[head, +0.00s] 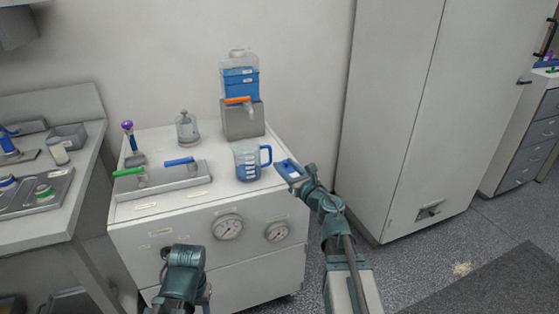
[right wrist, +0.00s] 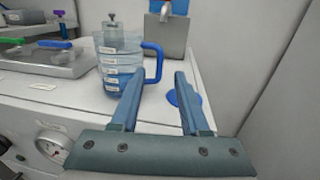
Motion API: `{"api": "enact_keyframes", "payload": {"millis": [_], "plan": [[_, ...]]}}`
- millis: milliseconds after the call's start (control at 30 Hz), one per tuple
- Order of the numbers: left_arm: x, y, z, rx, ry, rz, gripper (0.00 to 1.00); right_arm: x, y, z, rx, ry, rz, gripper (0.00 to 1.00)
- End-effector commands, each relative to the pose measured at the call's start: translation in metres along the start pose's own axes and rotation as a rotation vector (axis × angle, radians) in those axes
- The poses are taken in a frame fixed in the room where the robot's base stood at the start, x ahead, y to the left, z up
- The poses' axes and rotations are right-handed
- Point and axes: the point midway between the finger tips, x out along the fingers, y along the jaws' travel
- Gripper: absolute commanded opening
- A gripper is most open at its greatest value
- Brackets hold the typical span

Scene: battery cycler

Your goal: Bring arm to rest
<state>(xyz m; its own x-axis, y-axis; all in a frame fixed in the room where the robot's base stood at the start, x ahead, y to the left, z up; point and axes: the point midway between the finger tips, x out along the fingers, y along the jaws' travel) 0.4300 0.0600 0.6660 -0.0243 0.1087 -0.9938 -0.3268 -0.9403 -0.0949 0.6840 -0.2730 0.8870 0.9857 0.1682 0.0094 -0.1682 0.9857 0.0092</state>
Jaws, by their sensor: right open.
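My right gripper (head: 286,168) is open and empty at the right edge of the white cabinet top, right of a clear jug with a blue handle (head: 247,160). In the right wrist view its two fingers (right wrist: 158,78) are spread. A flat blue disc (right wrist: 182,97) lies on the cabinet top, partly hidden by the right finger. My left arm shows low in the head view, but its gripper jaws are not seen.
The cabinet (head: 150,212) has two gauges on its front. A tall cabinet (head: 390,110) stands right; floor between is clear.

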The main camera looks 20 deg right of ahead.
Motion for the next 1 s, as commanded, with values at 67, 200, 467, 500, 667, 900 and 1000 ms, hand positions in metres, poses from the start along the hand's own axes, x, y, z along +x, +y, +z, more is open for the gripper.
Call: {"api": "enact_keyframes", "payload": {"millis": [67,200,467,500,667,900,1000], "plan": [[0.0,0.0,0.0,0.0,0.0,0.0,0.5,-0.006,0.001,0.0,0.0,0.0,0.0,0.45],[0.0,0.0,0.0,0.0,0.0,0.0,0.5,-0.009,0.0,0.0,0.0,0.0,0.001,0.45],[0.0,0.0,0.0,0.0,0.0,0.0,0.5,-0.008,0.0,0.0,0.0,0.0,0.001,0.45],[0.0,0.0,0.0,0.0,0.0,0.0,0.5,-0.008,0.0,0.0,0.0,0.0,0.001,0.45],[-0.003,0.0,0.0,0.0,0.0,0.0,0.5,-0.007,0.0,0.004,0.02,-0.004,-0.009,0.45],[-0.051,-0.005,0.003,0.0,0.0,0.0,0.5,0.004,-0.004,0.057,0.515,-0.093,-0.236,0.45],[-0.076,-0.007,0.004,0.0,0.0,0.0,0.5,0.001,-0.003,0.065,0.854,-0.125,-0.391,0.45]]}}
